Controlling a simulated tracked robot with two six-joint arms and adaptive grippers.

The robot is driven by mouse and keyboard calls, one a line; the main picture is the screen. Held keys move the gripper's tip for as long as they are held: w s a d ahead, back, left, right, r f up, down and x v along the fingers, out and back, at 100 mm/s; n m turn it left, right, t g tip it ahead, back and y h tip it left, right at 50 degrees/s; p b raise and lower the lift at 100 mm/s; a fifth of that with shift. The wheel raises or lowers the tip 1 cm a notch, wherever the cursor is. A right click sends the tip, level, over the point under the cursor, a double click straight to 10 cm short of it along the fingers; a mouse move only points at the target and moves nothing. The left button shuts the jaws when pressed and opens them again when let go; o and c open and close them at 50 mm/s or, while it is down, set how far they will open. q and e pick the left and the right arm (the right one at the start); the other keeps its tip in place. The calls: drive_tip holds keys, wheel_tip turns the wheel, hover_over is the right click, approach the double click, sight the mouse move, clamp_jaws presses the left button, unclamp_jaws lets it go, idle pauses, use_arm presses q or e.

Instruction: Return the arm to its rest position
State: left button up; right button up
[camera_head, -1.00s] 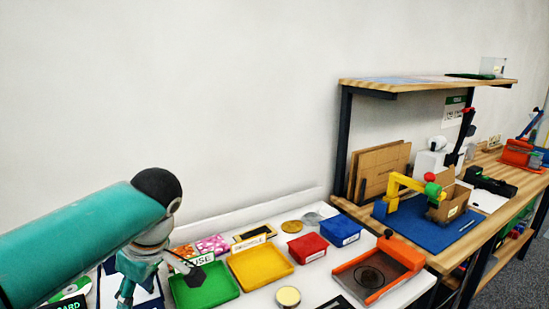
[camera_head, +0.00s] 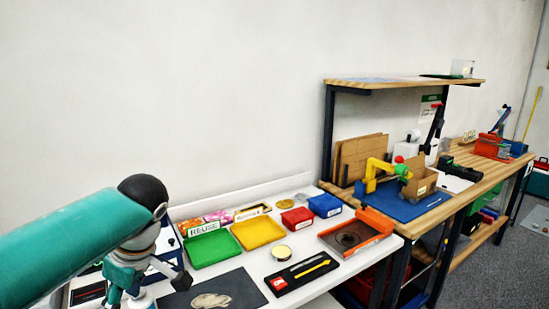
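My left arm (camera_head: 75,245), teal with a dark joint cap, comes in from the left. My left gripper (camera_head: 174,274) hangs at its end, over the left part of the white table, left of and in front of the green tray (camera_head: 211,249). A dark finger shows at its right side. The other finger is not clear, so I cannot tell whether it is open or shut. I see nothing held in it. My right gripper is not in view.
The white table (camera_head: 268,262) holds a yellow tray (camera_head: 258,233), red bin (camera_head: 297,218), blue bin (camera_head: 325,205), orange-framed tray (camera_head: 356,233), black tool tray (camera_head: 301,275) and dark mat (camera_head: 216,293). A wooden workbench (camera_head: 440,203) with a shelf (camera_head: 400,83) stands right.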

use_arm(q)
drive_tip(key=s+d+f+m+g+h, duration=0.1)
drive_tip(key=s+f+m+g, duration=0.2)
drive_tip(key=f, duration=1.2)
drive_tip(key=s+d+f+g+h, duration=0.15)
drive_tip(key=s+f+g, duration=0.35)
drive_tip(key=f, duration=1)
drive_tip(key=s+d+f+m+t+h, duration=0.2)
drive_tip(key=s+d+f+m+h, duration=0.35)
drive_tip(key=s+d+f, duration=0.6)
drive_tip(key=w+f+m+t, duration=0.1)
drive_tip(key=t, duration=0.1)
drive_tip(key=w+f+m+t, duration=0.1)
drive_tip(key=m+t, duration=0.1)
drive_tip(key=f+m+t, duration=0.1)
drive_tip(key=m, duration=0.1)
drive_tip(key=shift+w+f+t, duration=0.1)
drive_tip(key=shift+w+t, duration=0.3)
